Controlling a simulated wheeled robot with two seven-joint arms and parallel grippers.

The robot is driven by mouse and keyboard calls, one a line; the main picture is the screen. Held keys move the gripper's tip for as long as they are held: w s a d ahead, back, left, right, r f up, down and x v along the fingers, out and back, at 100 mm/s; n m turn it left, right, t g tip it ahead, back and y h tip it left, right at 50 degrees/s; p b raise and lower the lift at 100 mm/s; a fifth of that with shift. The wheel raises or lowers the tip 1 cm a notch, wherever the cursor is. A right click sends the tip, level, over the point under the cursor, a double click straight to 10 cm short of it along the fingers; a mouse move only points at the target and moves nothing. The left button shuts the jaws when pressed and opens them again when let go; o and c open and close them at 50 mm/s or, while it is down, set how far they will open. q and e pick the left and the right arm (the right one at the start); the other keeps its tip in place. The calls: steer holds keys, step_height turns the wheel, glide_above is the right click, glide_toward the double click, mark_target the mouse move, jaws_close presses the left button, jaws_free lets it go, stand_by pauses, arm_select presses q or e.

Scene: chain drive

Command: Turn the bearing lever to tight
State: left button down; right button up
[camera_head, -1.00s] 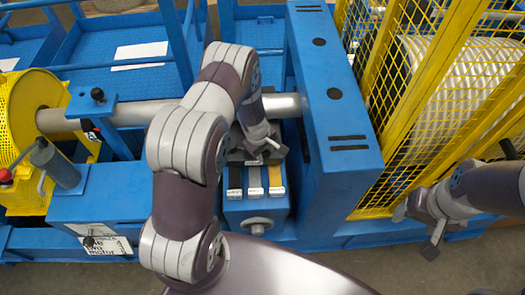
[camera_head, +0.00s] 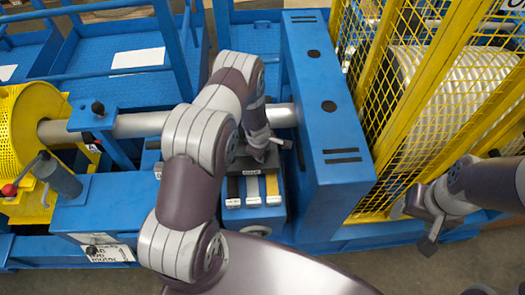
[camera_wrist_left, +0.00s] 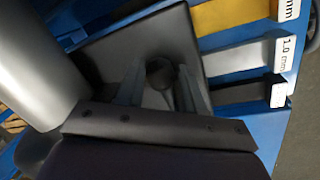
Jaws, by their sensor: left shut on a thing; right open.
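My left gripper (camera_wrist_left: 160,95) is shut on a round black knob (camera_wrist_left: 160,73), which I take to be the end of the bearing lever. The knob stands over a dark flat block (camera_wrist_left: 118,60) beside the shim strips. In the head view my left gripper (camera_head: 265,150) is at this block, below the grey shaft (camera_head: 145,124) and left of the tall blue housing (camera_head: 325,110). My arm hides most of the lever, and its tight and loose marks cannot be read. My right gripper (camera_head: 425,228) is open and empty at the right, in front of the yellow cage.
Black, grey and yellow strips (camera_head: 253,188) lie in a blue holder just in front of the block. The yellow mesh cage (camera_head: 385,190) stands at the right.

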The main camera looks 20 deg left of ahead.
arm_select(q)
steer(key=shift+w+r, duration=0.15)
steer(key=shift+w, duration=0.05)
steer(key=c, duration=0.7)
jaws_free()
steer(key=shift+s, duration=0.1)
steer(key=r+p, duration=0.1)
steer(key=r, duration=0.3)
steer(key=s+r, duration=0.1)
steer(key=r, duration=0.3)
steer(key=s+r+p, duration=0.1)
steer(key=r, duration=0.3)
steer(key=shift+s+a+r+p, duration=0.15)
steer(key=shift+s+p, duration=0.05)
steer(key=shift+p, duration=0.1)
